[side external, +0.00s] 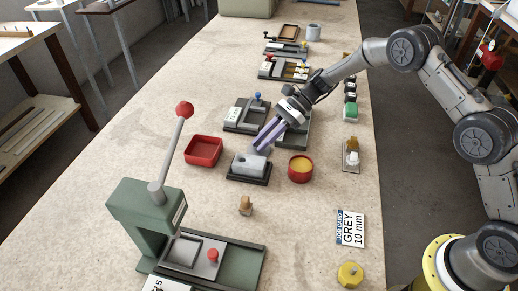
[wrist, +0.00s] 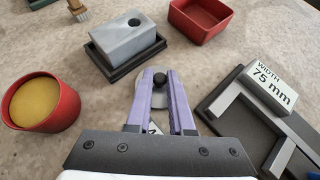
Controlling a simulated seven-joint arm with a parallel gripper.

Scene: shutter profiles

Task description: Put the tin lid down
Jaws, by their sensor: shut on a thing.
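My gripper (wrist: 160,74) has purple fingers, shut on the dark knob of a small grey disc, which looks like the tin lid (wrist: 138,103). The fingers hide much of the disc, and I cannot tell whether it touches the bench. In the side view, my gripper (side external: 262,146) points down-left just behind the grey block, and the lid cannot be made out. A round red tin (side external: 300,168) with a yellow filling stands uncovered, right of the block. It also shows at the left in the wrist view (wrist: 42,108).
A grey block (side external: 249,164) with a hole sits on a black base. A square red tray (side external: 203,150) lies left of it. A 75 mm width gauge (wrist: 270,88) is close on the right in the wrist view. A green lever press (side external: 150,215) stands in front.

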